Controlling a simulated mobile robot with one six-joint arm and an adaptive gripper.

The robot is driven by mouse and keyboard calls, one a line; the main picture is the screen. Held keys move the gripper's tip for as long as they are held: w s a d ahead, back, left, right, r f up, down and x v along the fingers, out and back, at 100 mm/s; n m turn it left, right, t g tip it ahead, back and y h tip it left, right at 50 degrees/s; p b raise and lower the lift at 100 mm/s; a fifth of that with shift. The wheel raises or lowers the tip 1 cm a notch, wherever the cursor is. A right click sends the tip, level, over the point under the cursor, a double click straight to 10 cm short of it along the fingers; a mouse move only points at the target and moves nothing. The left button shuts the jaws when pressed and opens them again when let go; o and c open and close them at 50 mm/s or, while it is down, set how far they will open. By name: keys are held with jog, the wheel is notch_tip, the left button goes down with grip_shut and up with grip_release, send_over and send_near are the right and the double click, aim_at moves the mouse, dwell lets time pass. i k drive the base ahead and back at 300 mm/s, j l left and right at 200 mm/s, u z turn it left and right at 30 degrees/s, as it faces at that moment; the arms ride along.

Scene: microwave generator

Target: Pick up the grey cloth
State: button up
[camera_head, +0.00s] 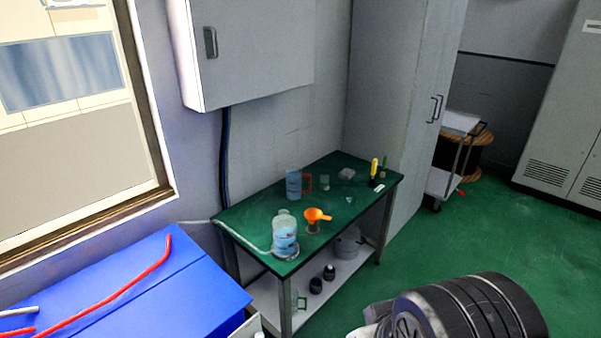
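I cannot clearly make out a grey cloth in the head view. A small pale greyish item (347,174) lies near the back edge of the green-topped table (262,205); it is too small to tell whether it is cloth. My gripper does not show in this view.
The tabletop also holds a blue-labelled jar (285,236), an orange funnel (317,215), a blue bottle (293,184) and a yellow-handled tool (374,168). A wall cabinet (250,50) hangs above. A blue box (140,290) stands at left. Green floor (485,230) is open at right.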

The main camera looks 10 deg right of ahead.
aim_at(347, 174)
jog(key=i+l+u, duration=0.35)
jog(key=i+l, duration=0.15)
jog(key=i+l+u, duration=0.2)
jog(key=l, duration=0.2)
jog(key=i+l+u, duration=0.15)
jog(key=l, duration=0.25)
jog(key=i+l+u, duration=0.2)
jog(key=l, duration=0.2)
jog(key=i+l+u, duration=0.15)
jog(key=l, duration=0.25)
jog(key=i+l, duration=0.15)
jog(key=l, duration=0.25)
jog(key=i+l, duration=0.15)
jog(key=l, duration=0.25)
jog(key=i+l, duration=0.15)
jog(key=l, duration=0.25)
jog(key=i+l, duration=0.2)
jog(key=l, duration=0.2)
jog(key=i+l, duration=0.15)
jog(key=l, duration=0.25)
jog(key=i+l+u, duration=0.1)
jog(key=l, duration=0.3)
